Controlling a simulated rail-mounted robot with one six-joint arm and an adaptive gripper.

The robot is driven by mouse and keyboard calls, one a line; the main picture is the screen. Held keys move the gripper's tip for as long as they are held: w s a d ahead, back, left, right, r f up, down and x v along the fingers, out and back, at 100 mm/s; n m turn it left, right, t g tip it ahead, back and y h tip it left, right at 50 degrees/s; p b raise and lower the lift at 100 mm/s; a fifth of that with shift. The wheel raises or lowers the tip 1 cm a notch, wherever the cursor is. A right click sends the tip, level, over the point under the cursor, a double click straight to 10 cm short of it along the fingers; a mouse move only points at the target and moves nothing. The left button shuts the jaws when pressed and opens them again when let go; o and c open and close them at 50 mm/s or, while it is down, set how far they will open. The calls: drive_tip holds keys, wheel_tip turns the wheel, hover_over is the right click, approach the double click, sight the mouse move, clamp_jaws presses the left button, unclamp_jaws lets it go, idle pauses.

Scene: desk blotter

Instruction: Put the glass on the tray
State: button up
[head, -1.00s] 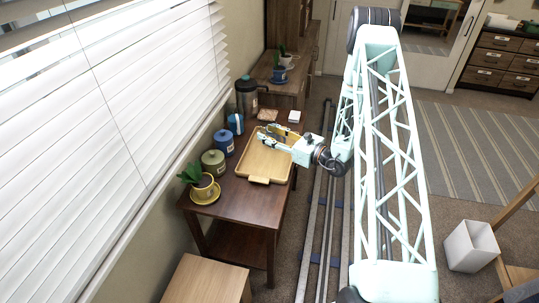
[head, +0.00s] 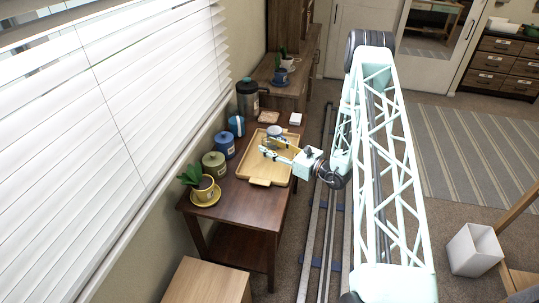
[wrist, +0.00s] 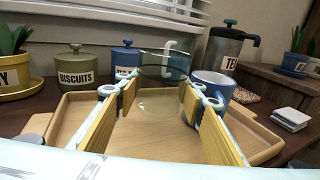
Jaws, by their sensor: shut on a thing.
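The clear glass (wrist: 160,100) stands about upright between the yellow finger pads in the wrist view. My gripper (head: 268,148) is shut on it; it also shows in the wrist view (wrist: 157,95). The glass is hard to make out in the head view. The wooden tray (head: 257,168) lies on the dark brown table, and my fingers are over its far half. The tray's bare floor shows in the wrist view (wrist: 160,148). I cannot tell whether the glass base touches the tray.
A blue mug (wrist: 213,84) stands close behind the right finger, near the tray's far end. Olive (head: 214,162) and blue (head: 224,145) canisters and a potted plant (head: 204,188) line the window side. A steel jug (head: 248,98) stands farther back. The tray's near part is clear.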

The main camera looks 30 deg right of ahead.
drive_tip(key=shift+f, duration=0.15)
drive_tip(key=shift+f+b, duration=0.4)
drive_tip(key=shift+f, duration=1.45)
drive_tip(key=shift+f, duration=0.15)
drive_tip(key=o, duration=1)
drive_tip(key=shift+r, duration=0.2)
drive_tip(key=shift+p+v, duration=0.9)
drive_tip(key=shift+v, duration=5.1)
